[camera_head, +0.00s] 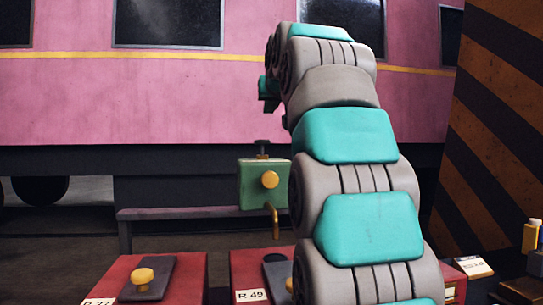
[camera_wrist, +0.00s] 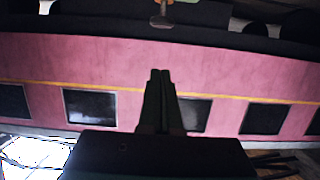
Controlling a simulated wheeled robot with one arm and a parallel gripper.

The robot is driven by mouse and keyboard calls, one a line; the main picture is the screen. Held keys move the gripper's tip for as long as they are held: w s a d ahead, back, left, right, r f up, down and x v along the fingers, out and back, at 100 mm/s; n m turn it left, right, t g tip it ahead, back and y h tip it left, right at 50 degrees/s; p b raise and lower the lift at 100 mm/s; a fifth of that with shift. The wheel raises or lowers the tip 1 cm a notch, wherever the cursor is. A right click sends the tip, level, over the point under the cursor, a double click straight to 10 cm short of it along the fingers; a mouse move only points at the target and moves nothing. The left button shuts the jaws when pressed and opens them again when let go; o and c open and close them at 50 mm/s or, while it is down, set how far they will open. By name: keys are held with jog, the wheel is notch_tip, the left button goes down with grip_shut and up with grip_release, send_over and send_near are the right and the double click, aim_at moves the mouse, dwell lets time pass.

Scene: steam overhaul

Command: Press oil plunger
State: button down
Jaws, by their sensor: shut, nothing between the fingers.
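A green oil box (camera_head: 255,184) with a yellow knob (camera_head: 270,180) on its front stands on a bench left of my arm in the head view. A dark plunger (camera_head: 262,147) sticks up from its top, and a brass spout (camera_head: 273,218) hangs below it. My gripper (camera_wrist: 160,73) is shut and empty in the wrist view, with the pink carriage beyond it. In the head view my arm hides most of the gripper, which is above the oil box and apart from it. A small greenish part at the top edge of the wrist view is too cut off to name surely.
The pink carriage (camera_head: 80,100) fills the background. A low bench (camera_head: 170,213) runs in front of it. Two red boxes stand in front, one with a yellow knob (camera_head: 143,277), the other labelled R 49 (camera_head: 251,296). A striped pillar (camera_head: 495,130) and yellow bottle (camera_head: 530,236) are at right.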

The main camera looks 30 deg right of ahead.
jog(key=shift+r, duration=0.35)
jog(key=shift+s, duration=0.1)
dwell(0.3)
jog(key=p, duration=0.2)
send_over(262, 142)
notch_tip(262, 142, down, 2)
jog(key=f, duration=0.1)
jog(key=f+b, duration=0.2)
jog(key=shift+s+d+f, duration=0.1)
jog(key=shift+s+d, duration=0.1)
jog(key=shift+s, duration=0.1)
jog(key=shift+f+b, duration=0.55)
jog(key=shift+b, duration=0.15)
